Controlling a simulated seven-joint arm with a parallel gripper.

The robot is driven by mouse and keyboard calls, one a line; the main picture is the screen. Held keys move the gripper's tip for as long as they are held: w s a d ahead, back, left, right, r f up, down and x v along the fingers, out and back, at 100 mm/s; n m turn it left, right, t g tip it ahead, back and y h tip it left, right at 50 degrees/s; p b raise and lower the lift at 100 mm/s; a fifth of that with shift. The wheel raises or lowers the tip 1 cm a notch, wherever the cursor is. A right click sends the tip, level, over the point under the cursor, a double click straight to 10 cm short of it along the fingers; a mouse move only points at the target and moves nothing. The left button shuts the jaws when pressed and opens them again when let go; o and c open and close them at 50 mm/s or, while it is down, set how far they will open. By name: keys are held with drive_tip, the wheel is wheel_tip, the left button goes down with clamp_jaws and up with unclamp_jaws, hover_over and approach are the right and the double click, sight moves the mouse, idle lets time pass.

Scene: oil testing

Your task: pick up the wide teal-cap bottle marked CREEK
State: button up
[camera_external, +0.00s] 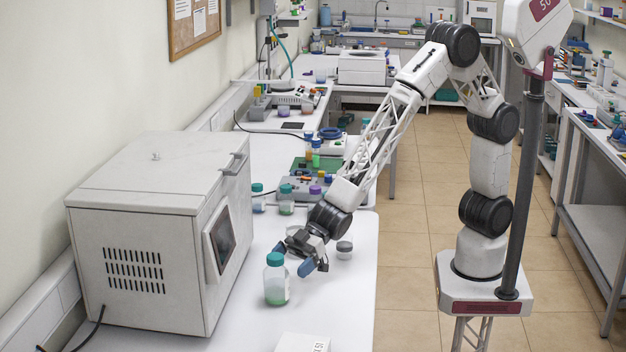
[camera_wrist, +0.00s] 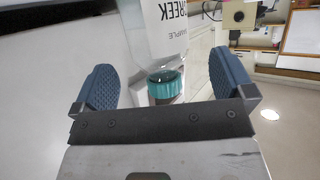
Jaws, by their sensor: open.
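The wide bottle marked CREEK (camera_wrist: 168,35) has a teal cap (camera_wrist: 165,86) and shows upside down in the wrist view, its label partly cut off. A teal-cap bottle with green liquid (camera_external: 276,284) stands upright near the front of the white bench in the external view, apparently the same one; its label cannot be read there. My gripper (camera_external: 294,258) is open just beside and above this bottle. In the wrist view, the two blue fingers of my gripper (camera_wrist: 163,68) lie on either side of the cap, with gaps visible on both sides.
A large white oven (camera_external: 160,230) stands left of the bottle. A small grey-capped jar (camera_external: 344,251) stands right of my gripper. Smaller teal-cap bottles (camera_external: 286,201) (camera_external: 258,199) stand farther back. A white box (camera_external: 300,343) is at the bottom edge. The bench's right edge (camera_external: 377,270) is close.

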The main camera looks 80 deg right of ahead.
sight(277, 262)
drive_tip(key=shift+w+a, duration=0.15)
drive_tip(key=shift+x, duration=2.4)
drive_tip(key=shift+w+r, duration=0.1)
drive_tip(key=shift+w, duration=0.05)
drive_tip(key=c, duration=1.2)
drive_tip(key=shift+r, duration=0.15)
drive_tip(key=shift+r, duration=1.55)
drive_tip(key=shift+s+r, duration=0.15)
drive_tip(key=shift+s, duration=0.05)
drive_tip(key=s+d, duration=0.3)
drive_tip(key=s, duration=0.1)
drive_tip(key=s+d+r, duration=0.1)
drive_tip(key=s+d, duration=0.2)
drive_tip(key=d, duration=0.1)
drive_tip(key=s+d, duration=0.3)
drive_tip(key=s, duration=0.1)
drive_tip(key=shift+s+d+r, duration=0.15)
drive_tip(key=shift+s+d, duration=0.15)
